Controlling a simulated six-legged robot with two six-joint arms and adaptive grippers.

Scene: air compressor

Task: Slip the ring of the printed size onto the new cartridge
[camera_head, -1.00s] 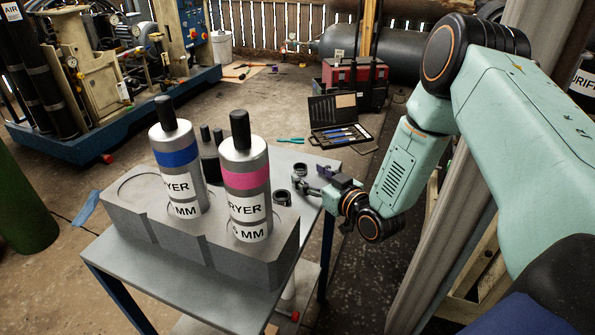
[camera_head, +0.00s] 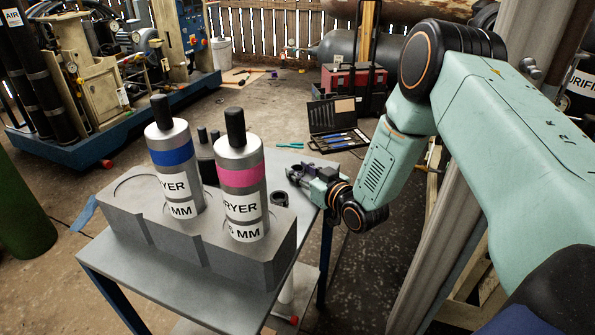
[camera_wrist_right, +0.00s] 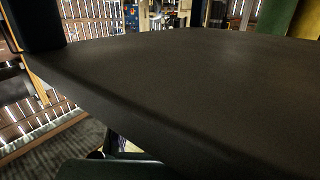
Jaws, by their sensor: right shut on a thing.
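Two grey cartridges with black tops stand upright in a grey block (camera_head: 150,232) on the table: one with a blue band (camera_head: 172,158) and one with a pink band (camera_head: 241,178). Their labels show parts of "DRYER" and a size in MM; the digits are mostly cut off. A dark ring (camera_head: 280,198) lies on the table right of the pink-banded cartridge. My right gripper (camera_head: 299,174) is just behind that ring, low over the table, shut on a small dark thing, apparently another ring, mostly hidden by the fingers. My left gripper is not in view.
Small dark cylinders (camera_head: 208,136) stand behind the cartridges. An empty round recess is at the block's left. An open tool case (camera_head: 337,125) and a red toolbox (camera_head: 352,80) are on the floor beyond. A dark flat surface (camera_wrist_right: 180,85) fills most of the wrist view.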

